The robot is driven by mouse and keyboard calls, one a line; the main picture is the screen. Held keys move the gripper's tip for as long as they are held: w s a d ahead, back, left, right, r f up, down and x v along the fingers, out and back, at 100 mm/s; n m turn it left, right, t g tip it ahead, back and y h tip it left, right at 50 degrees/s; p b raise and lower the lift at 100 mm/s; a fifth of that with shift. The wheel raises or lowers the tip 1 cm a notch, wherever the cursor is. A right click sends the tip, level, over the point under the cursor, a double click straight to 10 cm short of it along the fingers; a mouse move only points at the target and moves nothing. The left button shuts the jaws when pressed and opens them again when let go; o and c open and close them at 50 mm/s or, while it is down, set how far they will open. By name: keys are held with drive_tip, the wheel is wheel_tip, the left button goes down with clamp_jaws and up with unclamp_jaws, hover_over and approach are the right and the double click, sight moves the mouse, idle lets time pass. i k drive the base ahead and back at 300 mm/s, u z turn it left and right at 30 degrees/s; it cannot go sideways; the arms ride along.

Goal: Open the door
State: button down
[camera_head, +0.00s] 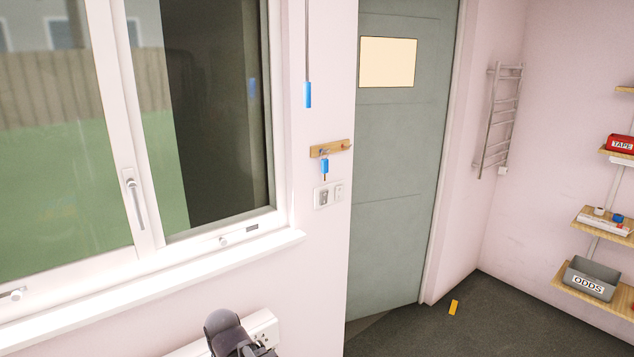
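The door (398,190) is a tall grey-green panel right of the window, with a cream rectangular panel (387,62) in its upper part. It looks shut in its frame. No handle shows on the visible part, and its top is out of view. A blue-tagged key (324,166) hangs from a wooden hook rail (330,148) on the wall left of the door. A dark grey rounded part of my arm shows at the bottom edge, left of the door and well apart from it. My gripper's fingers are not in view.
A window (215,110) with a white sill fills the left. A blue cord pull (307,94) hangs above the rail; switches (328,195) sit below. A yellow piece (454,307) lies on the dark floor. Shelves with a grey ODDS bin (590,279) stand right. Floor before the door is mostly clear.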

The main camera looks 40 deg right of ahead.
sight(405, 49)
drive_tip(key=u, duration=1.55)
drive_tip(key=k, duration=1.7)
drive_tip(key=z, duration=1.5)
